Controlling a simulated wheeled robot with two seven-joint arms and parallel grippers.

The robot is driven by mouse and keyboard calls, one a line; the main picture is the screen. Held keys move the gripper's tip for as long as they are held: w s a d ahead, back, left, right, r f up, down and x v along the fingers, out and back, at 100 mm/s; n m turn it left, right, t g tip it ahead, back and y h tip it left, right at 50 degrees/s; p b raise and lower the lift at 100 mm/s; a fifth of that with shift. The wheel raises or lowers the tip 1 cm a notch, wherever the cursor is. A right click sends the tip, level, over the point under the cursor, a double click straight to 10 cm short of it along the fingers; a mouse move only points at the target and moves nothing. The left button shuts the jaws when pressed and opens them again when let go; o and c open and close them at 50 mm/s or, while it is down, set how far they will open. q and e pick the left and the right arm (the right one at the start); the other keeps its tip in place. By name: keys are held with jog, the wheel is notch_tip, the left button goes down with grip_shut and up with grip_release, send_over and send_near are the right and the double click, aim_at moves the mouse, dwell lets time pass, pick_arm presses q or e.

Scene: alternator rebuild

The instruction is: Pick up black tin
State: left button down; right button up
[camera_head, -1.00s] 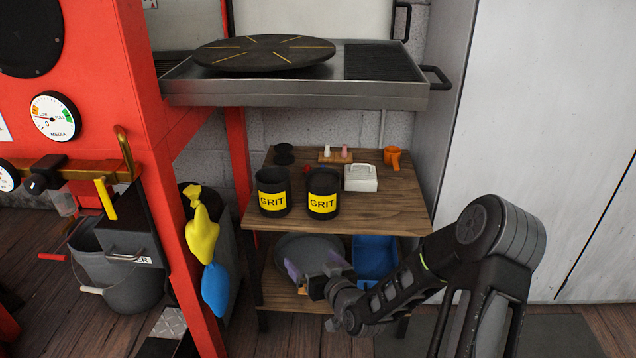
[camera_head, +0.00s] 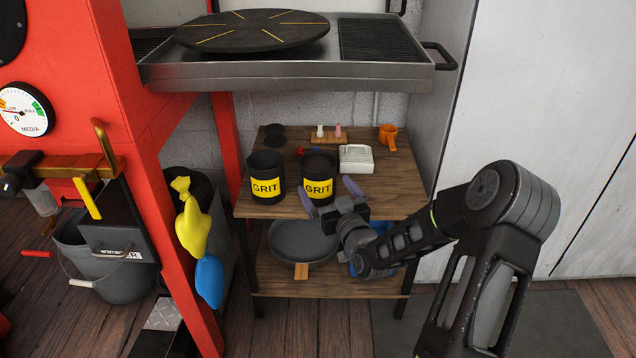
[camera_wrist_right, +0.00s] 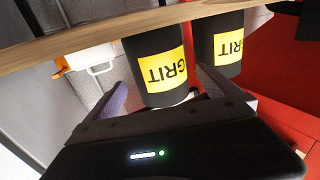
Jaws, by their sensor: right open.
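Two black tins with yellow GRIT labels stand upright near the front of the wooden shelf, the left tin (camera_head: 266,170) and the right tin (camera_head: 318,166). My right gripper (camera_head: 328,192) is open at the front of the right tin, with its purple fingers spread to either side of it. The wrist view, which is upside down, shows the right tin (camera_wrist_right: 163,92) between the fingers and the left tin (camera_wrist_right: 222,68) beyond one finger. I cannot tell whether the fingers touch the tin. My left gripper is not in view.
A grey pan (camera_head: 300,243) lies below.

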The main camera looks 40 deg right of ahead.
aim_at(313, 167)
jog(key=shift+w+d, duration=0.15)
jog(key=shift+w, duration=0.35)
jog(key=shift+w+d+f, duration=0.1)
jog(key=shift+w, duration=0.25)
jog(key=b+x, duration=0.1)
jog(key=x, duration=0.2)
jog(key=shift+w+d+b, duration=0.1)
jog(key=shift+w+b, duration=0.2)
jog(key=shift+b, duration=0.1)
jog(key=shift+w+d, duration=0.1)
jog(key=shift+w, duration=0.3)
jog(key=shift+c, duration=0.3)
